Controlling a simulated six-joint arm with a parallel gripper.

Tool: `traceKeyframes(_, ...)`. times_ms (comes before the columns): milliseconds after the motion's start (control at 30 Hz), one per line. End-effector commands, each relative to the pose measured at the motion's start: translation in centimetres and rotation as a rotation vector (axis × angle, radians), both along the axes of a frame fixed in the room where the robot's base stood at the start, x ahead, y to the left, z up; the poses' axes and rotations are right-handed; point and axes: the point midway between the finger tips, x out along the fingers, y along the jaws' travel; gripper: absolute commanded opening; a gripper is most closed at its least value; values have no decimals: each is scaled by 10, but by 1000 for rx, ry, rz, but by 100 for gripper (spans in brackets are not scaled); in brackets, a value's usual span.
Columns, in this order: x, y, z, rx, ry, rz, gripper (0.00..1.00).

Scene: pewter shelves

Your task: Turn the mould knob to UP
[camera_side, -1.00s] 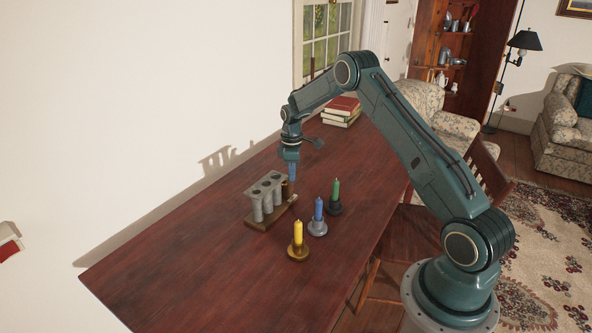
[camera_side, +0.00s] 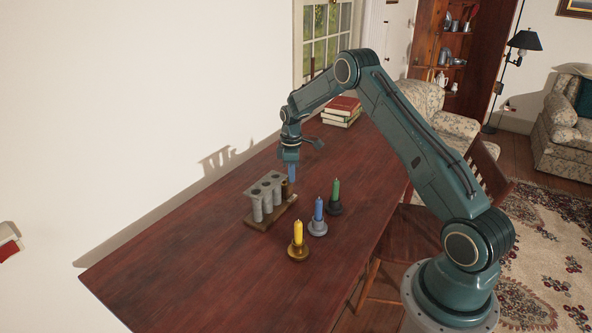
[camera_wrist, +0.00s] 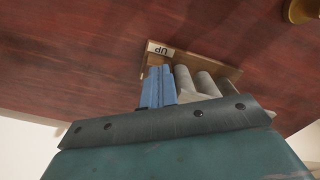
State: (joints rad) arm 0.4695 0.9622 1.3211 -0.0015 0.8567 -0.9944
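The candle mould stands on the table, with several grey tubes (camera_side: 268,206) under a grey top plate on a wooden base (camera_side: 259,225). A brown-brass upright piece (camera_side: 285,189) is at its right end; I cannot tell if this is the knob. My gripper (camera_side: 292,178) points down just above this end. In the wrist view its blue fingers (camera_wrist: 157,88) are close together with no clear gap, beside the grey tubes (camera_wrist: 186,82). A label reading "UP" (camera_wrist: 160,49) lies on the base beyond the fingertips. The knob's pointing and any contact are hidden.
A yellow candle (camera_side: 298,234), a blue candle (camera_side: 319,209) and a green candle (camera_side: 336,190) stand in holders right of the mould. Stacked books (camera_side: 342,111) lie at the back. The table's (camera_side: 190,270) front left is clear.

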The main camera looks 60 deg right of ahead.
Motion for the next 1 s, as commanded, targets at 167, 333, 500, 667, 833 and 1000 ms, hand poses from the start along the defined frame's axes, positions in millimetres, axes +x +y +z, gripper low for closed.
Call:
traceKeyframes(167, -5, 0, 0, 0, 0, 0, 0)
traceKeyframes(333, -7, -1, 0, -1, 1, -1, 0)
traceKeyframes(500, -7, -1, 2, 0, 1, -2, 0)
traceKeyframes(667, -7, -1, 11, 0, 1, -2, 0)
traceKeyframes(833, -7, -1, 26, 0, 1, -2, 0)
traceKeyframes(1000, -7, -1, 40, -1, 0, -2, 0)
